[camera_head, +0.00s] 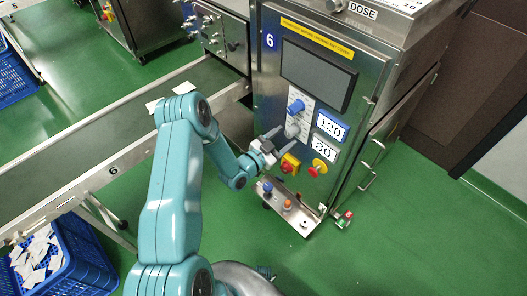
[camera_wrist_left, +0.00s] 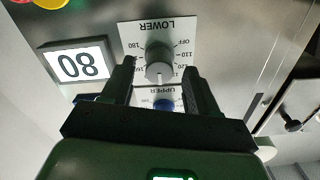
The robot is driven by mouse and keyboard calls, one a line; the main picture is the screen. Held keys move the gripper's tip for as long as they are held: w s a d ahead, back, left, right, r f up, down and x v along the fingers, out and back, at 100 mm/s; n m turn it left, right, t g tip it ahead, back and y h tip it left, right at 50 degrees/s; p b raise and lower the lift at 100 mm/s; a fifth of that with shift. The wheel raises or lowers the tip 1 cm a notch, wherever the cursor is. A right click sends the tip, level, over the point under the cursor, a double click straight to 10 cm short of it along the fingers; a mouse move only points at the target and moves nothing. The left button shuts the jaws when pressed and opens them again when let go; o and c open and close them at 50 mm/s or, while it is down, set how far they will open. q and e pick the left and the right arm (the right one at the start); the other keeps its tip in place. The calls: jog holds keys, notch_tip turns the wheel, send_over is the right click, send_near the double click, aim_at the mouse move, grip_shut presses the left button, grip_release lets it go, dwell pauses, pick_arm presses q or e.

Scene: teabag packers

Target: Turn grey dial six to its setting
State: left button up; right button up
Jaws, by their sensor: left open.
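Machine six (camera_head: 262,85) is a steel cabinet marked with a blue 6. Its grey dial (camera_head: 292,130) sits below a blue dial (camera_head: 296,106), beside signs reading 120 (camera_head: 331,126) and 80 (camera_head: 323,149). In the left wrist view, upside down, the grey dial (camera_wrist_left: 159,55) is on a plate marked LOWER; its white pointer line points down, between the 160 and 120 sides of the scale. My left gripper (camera_head: 275,138) is open, its fingers on either side of the grey dial; contact is unclear. The blue dial (camera_wrist_left: 165,104) is partly hidden. My right gripper is not seen.
A yellow switch with a red handle (camera_head: 290,163) and a red button on yellow (camera_head: 318,167) sit below the dials. A small shelf (camera_head: 303,222) with coloured knobs juts out lower down. A conveyor (camera_head: 75,180) and a blue crate (camera_head: 88,262) are at left.

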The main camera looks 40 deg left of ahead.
pick_arm(q)
jog(key=s+a, duration=0.1)
jog(key=s, duration=1.2)
jog(key=shift+s, duration=0.35)
jog(key=w+d+r+m+h, duration=0.3)
jog(key=w+d+h, duration=0.2)
jog(key=d, duration=0.5)
jog(key=d+f+g, duration=0.3)
jog(key=d+g, duration=0.1)
jog(key=d, duration=0.3)
jog(key=d+f+g, duration=0.3)
jog(key=d, duration=0.4)
jog(key=s+f+n+g+y, duration=0.1)
jog(key=s+f+n+g, duration=0.35)
jog(key=s, duration=0.45)
jog(key=s+f+n+g+y, duration=0.1)
jog(key=s+f+n+g, duration=0.3)
jog(key=s+g, duration=0.3)
notch_tip(320, 180, up, 13)
jog(key=s+p, duration=0.1)
jog(key=p, duration=1.2)
jog(key=shift+s+d+t, duration=0.4)
jog(key=shift+t, duration=0.05)
